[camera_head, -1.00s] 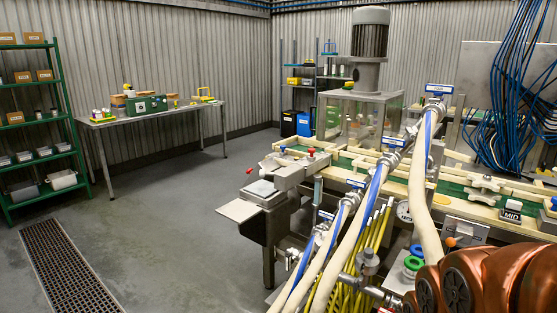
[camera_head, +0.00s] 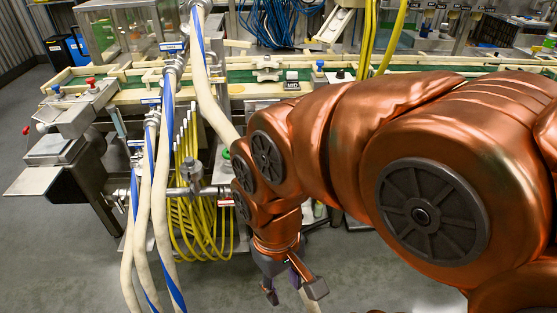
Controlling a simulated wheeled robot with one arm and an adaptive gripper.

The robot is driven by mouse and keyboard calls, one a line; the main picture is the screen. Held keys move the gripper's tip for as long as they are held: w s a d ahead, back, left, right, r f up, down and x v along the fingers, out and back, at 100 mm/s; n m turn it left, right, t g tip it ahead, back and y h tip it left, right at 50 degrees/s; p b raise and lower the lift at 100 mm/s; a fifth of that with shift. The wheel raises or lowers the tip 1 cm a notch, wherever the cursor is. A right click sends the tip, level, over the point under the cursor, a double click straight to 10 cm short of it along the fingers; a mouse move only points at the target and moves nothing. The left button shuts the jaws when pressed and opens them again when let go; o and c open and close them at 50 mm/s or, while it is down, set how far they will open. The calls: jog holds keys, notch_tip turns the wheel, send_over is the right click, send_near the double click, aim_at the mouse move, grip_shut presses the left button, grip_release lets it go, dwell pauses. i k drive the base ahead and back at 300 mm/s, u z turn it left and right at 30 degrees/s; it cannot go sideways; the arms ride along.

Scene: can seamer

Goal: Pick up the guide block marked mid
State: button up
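The guide block marked MID (camera_head: 291,84) is a small block with a white label, on the near side of the machine's green conveyor (camera_head: 235,76). It looks upright, but its lettering is small and hard to read from here. My gripper (camera_head: 293,292) hangs low at the end of my copper arm, below and well apart from the block. Its two fingers are spread with nothing seen between them. Part of the bench to the right of the block is hidden behind my arm.
Pale hoses with blue stripes (camera_head: 169,130) and a bundle of yellow tubes (camera_head: 197,220) hang in front of the machine, left of my gripper. A cream clamp knob (camera_head: 266,66) sits left of the block. Open floor (camera_head: 70,270) lies at the lower left.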

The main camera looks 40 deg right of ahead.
aim_at(291, 79)
jog(key=z, duration=0.65)
jog(key=i, duration=1)
jog(key=z, duration=0.4)
